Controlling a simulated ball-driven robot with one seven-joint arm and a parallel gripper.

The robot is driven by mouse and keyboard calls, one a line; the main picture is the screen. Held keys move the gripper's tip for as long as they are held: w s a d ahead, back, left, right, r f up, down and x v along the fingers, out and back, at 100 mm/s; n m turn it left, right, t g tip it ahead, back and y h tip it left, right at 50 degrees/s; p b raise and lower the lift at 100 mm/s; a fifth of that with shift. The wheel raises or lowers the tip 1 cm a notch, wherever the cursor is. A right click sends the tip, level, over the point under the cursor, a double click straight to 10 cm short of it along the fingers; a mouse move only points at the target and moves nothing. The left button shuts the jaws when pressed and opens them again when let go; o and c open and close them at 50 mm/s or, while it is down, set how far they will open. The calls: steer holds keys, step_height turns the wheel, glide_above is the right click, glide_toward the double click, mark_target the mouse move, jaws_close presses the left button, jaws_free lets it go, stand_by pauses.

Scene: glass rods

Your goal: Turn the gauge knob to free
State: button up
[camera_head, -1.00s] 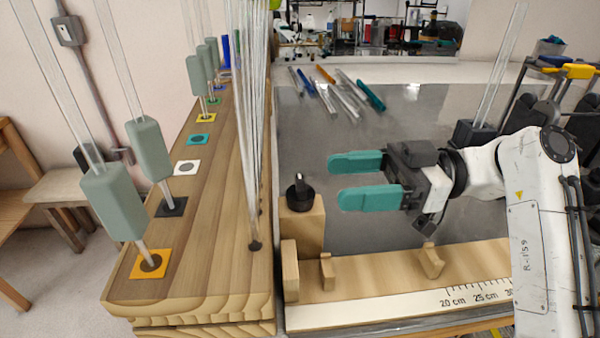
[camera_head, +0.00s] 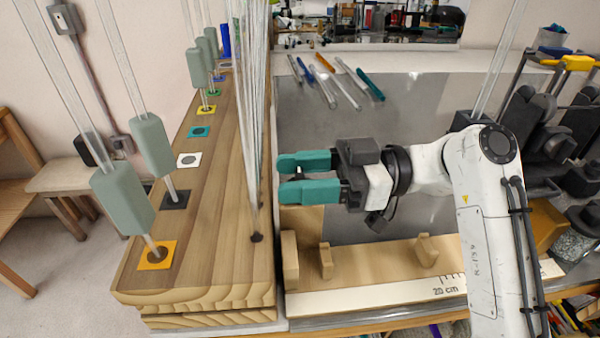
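The gauge knob (camera_head: 296,175) is a small black knob on top of a wooden block (camera_head: 303,218) at the left end of the ruler gauge. Only a dark bit of it shows between my fingers; the rest is hidden, so its pointing direction cannot be read. My gripper (camera_head: 281,175) has two teal fingers pointing left, one on the far side and one on the near side of the knob. The fingers are apart, with a gap between them. I cannot tell whether either one touches the knob.
The wooden rack (camera_head: 215,215) with upright glass rods (camera_head: 250,110) stands just left of my fingertips. The gauge board (camera_head: 375,265) with small wooden stops lies in front. Loose rods and pens (camera_head: 335,82) lie at the back of the grey table (camera_head: 410,115).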

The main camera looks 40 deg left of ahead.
steer(key=c, duration=0.6)
steer(key=shift+t+y, duration=0.3)
steer(key=m+t+y, duration=0.3)
steer(key=t, duration=0.1)
steer(key=shift+m, duration=0.4)
steer(key=m+t+y, duration=0.1)
steer(key=m+t, duration=0.1)
steer(key=t, duration=0.1)
steer(key=m+t+y, duration=0.1)
steer(key=m+t, duration=0.1)
steer(key=t, duration=0.2)
steer(key=shift+s+r+m+y, duration=0.1)
steer(key=shift+r+m+y, duration=0.05)
steer(key=shift+m+y, duration=0.15)
steer(key=m+t+p, duration=0.2)
steer(key=m+t, duration=0.1)
steer(key=t, duration=0.2)
steer(key=shift+r+p, duration=0.15)
steer(key=shift+p, duration=0.25)
steer(key=m+t+h+p, duration=0.1)
steer(key=m+t+p, duration=0.2)
steer(key=t, duration=0.1)
steer(key=shift+t, duration=0.4)
steer(key=shift+f+m+h+p, duration=0.2)
steer(key=shift+m+h+p, duration=0.1)
